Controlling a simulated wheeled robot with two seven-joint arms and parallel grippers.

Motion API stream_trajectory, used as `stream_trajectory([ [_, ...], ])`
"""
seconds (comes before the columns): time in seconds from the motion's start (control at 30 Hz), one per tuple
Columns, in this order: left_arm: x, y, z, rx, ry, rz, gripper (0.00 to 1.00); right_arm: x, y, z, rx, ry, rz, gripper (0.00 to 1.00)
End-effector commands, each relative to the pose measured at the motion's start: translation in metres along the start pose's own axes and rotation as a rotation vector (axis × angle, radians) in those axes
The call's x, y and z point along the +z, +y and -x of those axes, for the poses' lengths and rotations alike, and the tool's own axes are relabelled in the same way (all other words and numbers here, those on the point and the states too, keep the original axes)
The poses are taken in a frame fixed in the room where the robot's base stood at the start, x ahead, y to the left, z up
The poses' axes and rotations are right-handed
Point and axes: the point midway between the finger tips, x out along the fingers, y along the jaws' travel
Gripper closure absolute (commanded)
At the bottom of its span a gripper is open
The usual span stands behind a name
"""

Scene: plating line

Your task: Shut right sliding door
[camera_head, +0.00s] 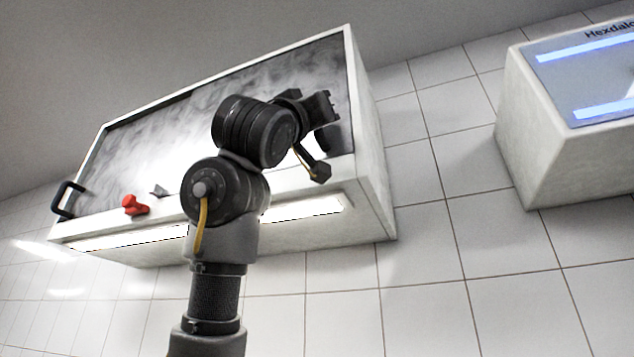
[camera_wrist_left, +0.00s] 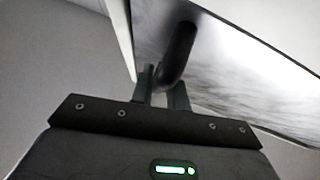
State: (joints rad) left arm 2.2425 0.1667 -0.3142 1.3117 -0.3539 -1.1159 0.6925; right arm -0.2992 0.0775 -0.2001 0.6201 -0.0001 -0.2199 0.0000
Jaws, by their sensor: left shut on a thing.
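A white wall cabinet (camera_head: 372,150) with a grey, cloudy sliding front (camera_head: 165,140) hangs tilted across the head view. My left gripper (camera_head: 326,107) is at the right end of this front. In the left wrist view, its fingers (camera_wrist_left: 162,90) are shut on a black bar handle (camera_wrist_left: 180,50) that stands out from the right door's reflective panel (camera_wrist_left: 235,70). In the head view the held handle is mostly hidden behind my gripper and wrist. My arm covers the middle of the front, so I cannot tell where the door panels meet. My right gripper is out of view.
A second black handle (camera_head: 62,200) is at the cabinet's left end. A red thing (camera_head: 134,205) and a small grey piece (camera_head: 159,191) are at the lower edge. A light strip (camera_head: 305,208) runs underneath. Another white unit (camera_head: 555,160) hangs on the right, beyond bare tiles.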

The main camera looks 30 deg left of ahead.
Motion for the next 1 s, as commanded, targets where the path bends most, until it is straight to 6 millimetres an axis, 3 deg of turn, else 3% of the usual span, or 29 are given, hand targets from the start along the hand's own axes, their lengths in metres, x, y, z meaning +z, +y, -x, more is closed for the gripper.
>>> stream_trajectory([
  [0.03, -0.001, 0.002, 0.0, 0.003, 0.002, 0.001, 1.0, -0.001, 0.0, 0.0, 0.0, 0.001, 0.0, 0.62],
  [0.07, -0.001, 0.002, 0.0, 0.004, 0.002, 0.002, 0.81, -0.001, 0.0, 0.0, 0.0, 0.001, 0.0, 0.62],
  [0.2, 0.0, 0.001, 0.0, 0.003, 0.002, 0.002, 0.63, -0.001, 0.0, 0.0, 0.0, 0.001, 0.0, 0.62],
  [0.57, 0.002, 0.001, 0.007, 0.002, 0.002, 0.001, 0.62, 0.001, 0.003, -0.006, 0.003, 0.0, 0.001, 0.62],
  [1.0, 0.004, 0.003, 0.088, 0.005, 0.004, 0.002, 0.62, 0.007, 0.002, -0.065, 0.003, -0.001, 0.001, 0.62],
])
